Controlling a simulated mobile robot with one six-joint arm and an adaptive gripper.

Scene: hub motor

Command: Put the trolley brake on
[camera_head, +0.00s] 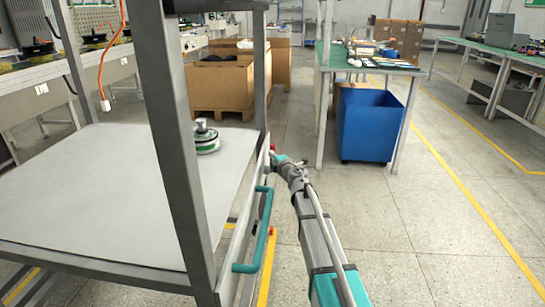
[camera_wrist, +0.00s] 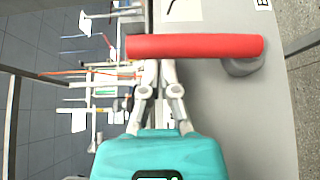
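The trolley stands at the left in the head view, with grey posts, a pale shelf (camera_head: 90,200) and a teal handle (camera_head: 254,232) on its near side. A red bar, which looks like the brake lever (camera_wrist: 195,46), lies across the top of the wrist view. Only a small bit of red (camera_head: 272,147) shows beside the trolley's far post in the head view. My gripper (camera_wrist: 158,66) has its fingers close together, with the tips at the bar's lower edge. I cannot tell whether they touch it. The bar is not between the fingers.
A round green and white part (camera_head: 206,140) sits on the trolley shelf. A blue bin (camera_head: 370,125) stands under a green-topped table (camera_head: 350,66). Cardboard boxes (camera_head: 220,85) are behind the trolley. The floor right of my arm is clear.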

